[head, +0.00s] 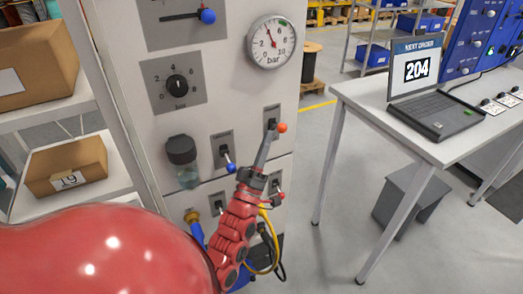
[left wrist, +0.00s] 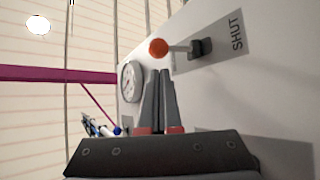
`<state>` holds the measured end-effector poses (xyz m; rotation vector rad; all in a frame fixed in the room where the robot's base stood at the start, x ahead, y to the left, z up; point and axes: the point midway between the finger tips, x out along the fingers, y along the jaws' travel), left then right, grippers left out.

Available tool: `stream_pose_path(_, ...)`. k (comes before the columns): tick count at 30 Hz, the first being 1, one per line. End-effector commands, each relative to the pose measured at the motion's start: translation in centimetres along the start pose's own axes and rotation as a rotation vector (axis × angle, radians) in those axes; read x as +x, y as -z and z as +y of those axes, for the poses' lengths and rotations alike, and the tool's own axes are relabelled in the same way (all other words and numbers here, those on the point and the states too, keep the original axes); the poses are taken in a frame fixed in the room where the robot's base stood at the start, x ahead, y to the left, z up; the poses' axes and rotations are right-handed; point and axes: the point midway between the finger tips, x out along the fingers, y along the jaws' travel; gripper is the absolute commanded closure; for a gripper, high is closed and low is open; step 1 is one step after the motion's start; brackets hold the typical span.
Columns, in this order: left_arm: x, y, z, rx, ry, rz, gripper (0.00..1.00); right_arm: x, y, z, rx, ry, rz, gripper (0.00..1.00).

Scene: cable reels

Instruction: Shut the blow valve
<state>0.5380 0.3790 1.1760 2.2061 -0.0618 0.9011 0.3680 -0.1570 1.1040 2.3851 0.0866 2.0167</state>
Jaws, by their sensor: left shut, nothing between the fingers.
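A small lever valve with an orange ball (head: 282,127) is on the front of the light grey panel (head: 225,105), below the gauge. Its plate label is too small to read in the head view. In the left wrist view its orange ball (left wrist: 158,48) stands out on a thin stem from a dark pivot, beside the word SHUT. I cannot tell for sure that this is the blow valve. My left gripper (head: 269,138) is shut and empty, its tips close by the orange ball. In the left wrist view the fingertips (left wrist: 160,73) appear just below the ball, apparently apart from it.
The panel also carries a pressure gauge (head: 271,42), a dial (head: 177,85), a blue-ball lever (head: 231,167), a red-ball lever (head: 280,195) and a filter bowl (head: 184,160). A table with a laptop (head: 430,105) stands at right. Shelves with boxes (head: 67,165) are at left.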

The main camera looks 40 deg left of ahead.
Motion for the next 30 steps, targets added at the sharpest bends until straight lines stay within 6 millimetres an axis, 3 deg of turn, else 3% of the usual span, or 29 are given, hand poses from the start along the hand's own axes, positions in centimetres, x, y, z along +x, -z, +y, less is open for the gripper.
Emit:
stream_pose_path(3,1.9,0.1,0.1,0.001,0.001,0.0,1.0,1.0,0.2,0.1,0.0,0.0,0.0,0.0)
stream_pose_path(9,3.3,0.0,0.0,0.001,0.0,0.0,1.0,1.4,0.2,0.1,0.0,0.0,0.0,0.0)
stream_pose_path(20,3.3,0.0,-0.1,0.001,0.001,0.0,1.0,1.3,0.2,0.1,0.0,0.0,0.0,0.0)
stream_pose_path(30,2.9,-0.3,-0.3,0.033,-0.04,-0.001,1.0,-0.6,-0.1,0.0,0.0,0.0,0.0,0.0)
